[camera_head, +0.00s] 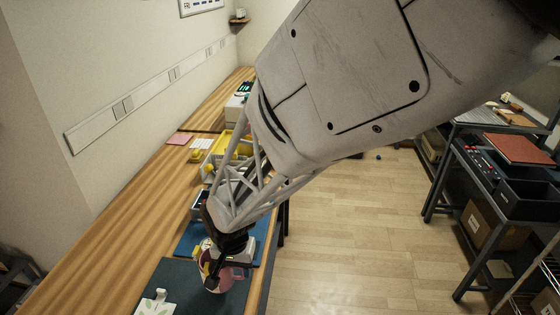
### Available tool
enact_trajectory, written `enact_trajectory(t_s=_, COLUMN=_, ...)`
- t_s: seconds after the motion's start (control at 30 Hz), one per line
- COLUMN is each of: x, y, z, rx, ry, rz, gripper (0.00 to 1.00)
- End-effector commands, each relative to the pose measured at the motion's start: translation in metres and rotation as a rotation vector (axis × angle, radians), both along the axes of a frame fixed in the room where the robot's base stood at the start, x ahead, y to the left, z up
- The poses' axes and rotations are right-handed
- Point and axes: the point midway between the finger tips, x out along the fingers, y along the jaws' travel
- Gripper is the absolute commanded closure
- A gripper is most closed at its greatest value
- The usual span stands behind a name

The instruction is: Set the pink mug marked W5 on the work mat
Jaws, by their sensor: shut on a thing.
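A pink mug (226,284) is low in the picture, at the front part of the wooden bench. My gripper (212,267) comes down on it from above and is shut on it, with dark fingers at its near side and rim. The gripper covers much of the mug, and no W5 mark can be read. A dark green-grey mat (180,273) lies under and around the mug in the picture. I cannot tell whether the mug's base touches it. A blue mat (262,228) lies just behind, partly hidden by my arm.
A yellow tray (219,145) and a pink pad (179,139) are farther back. The bench's left side (110,240) is clear. A wall stands on the left.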

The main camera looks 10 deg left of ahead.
Motion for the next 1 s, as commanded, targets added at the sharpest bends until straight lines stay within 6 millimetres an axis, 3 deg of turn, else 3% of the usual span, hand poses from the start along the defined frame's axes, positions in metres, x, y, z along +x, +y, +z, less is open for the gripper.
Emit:
enact_trajectory(t_s=0.43, x=0.000, y=0.000, z=-0.033, rx=-0.001, ry=0.001, rz=0.000, gripper=0.86)
enact_trajectory(t_s=0.93, x=0.000, y=0.000, z=-0.038, rx=0.000, ry=0.000, rz=0.000, gripper=0.86)
enact_trajectory(t_s=0.97, x=0.000, y=0.000, z=-0.038, rx=0.000, ry=0.000, rz=0.000, gripper=0.49)
enact_trajectory(t_s=1.0, x=0.000, y=0.000, z=-0.038, rx=0.000, ry=0.000, rz=0.000, gripper=0.43)
